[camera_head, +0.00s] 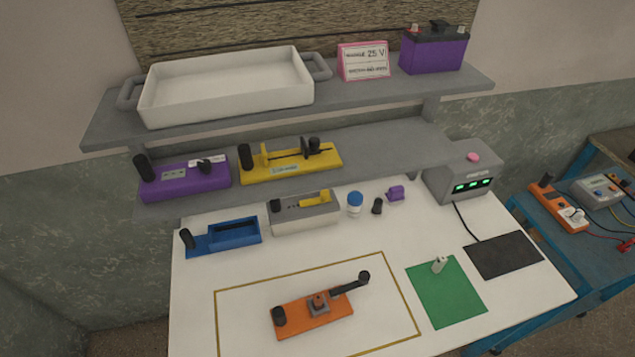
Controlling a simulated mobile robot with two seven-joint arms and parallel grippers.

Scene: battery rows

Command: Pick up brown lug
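I cannot clearly make out a brown lug. A small pale grey-beige piece (438,264) stands upright on the green mat (447,300) at the right of the white table. A small dark cylindrical piece (377,206) and a small purple piece (396,193) stand at the table's back, beside a white jar with a blue cap (355,204). An orange device (290,322) with a grey-brown block (318,304) and a black lever lies inside the yellow-brown outlined rectangle. Neither of my grippers is in view.
Blue (225,238) and grey (305,216) devices stand at the table's back left. A grey box with green lights (465,180) is wired to a black pad (503,256). Shelves behind hold a white tray (225,87), purple and yellow devices, and a battery (435,52). The table's front is mostly free.

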